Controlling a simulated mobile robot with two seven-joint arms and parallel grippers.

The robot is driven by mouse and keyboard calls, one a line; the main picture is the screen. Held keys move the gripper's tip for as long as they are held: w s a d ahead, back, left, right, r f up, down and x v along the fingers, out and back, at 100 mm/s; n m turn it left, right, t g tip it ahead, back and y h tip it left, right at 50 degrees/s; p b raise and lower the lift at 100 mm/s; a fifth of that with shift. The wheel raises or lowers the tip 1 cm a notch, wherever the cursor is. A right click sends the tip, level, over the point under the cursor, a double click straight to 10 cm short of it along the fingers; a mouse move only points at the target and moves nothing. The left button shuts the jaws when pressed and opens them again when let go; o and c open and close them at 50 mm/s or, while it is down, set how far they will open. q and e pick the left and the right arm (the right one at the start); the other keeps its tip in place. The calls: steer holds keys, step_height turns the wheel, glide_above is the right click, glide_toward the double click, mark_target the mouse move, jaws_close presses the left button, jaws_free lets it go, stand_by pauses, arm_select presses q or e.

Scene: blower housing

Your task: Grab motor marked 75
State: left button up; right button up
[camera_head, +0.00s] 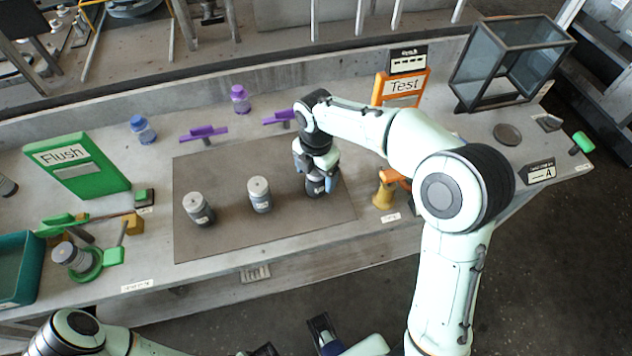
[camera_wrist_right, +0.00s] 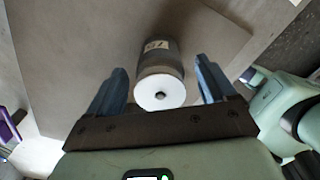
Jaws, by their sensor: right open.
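Three grey motors with pale round tops stand on the dark mat (camera_head: 225,235): a left one (camera_head: 199,209), a middle one (camera_head: 259,195) and a right one (camera_head: 316,187). My right gripper (camera_head: 316,176) is down over the right motor and hides much of it in the head view. In the right wrist view this motor (camera_wrist_right: 160,88) stands between the two open blue fingers, with a gap on each side. Its label is tilted and too small to read surely. Dark gripper parts (camera_head: 322,328) show at the bottom edge of the head view, where my left arm ends; their opening is unclear.
A green Flush sign (camera_head: 80,165), green fixture (camera_head: 90,262) and teal bin (camera_head: 30,265) stand at left. Purple holders (camera_head: 204,133) are behind the mat. An orange Test sign (camera_head: 402,88) and glass box (camera_head: 511,62) stand at right. The mat's front is clear.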

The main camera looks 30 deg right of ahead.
steer(key=shift+f, duration=0.45)
steer(key=shift+c, duration=0.3)
steer(key=shift+r, duration=0.1)
steer(key=c, duration=1.3)
steer(key=shift+c, duration=0.2)
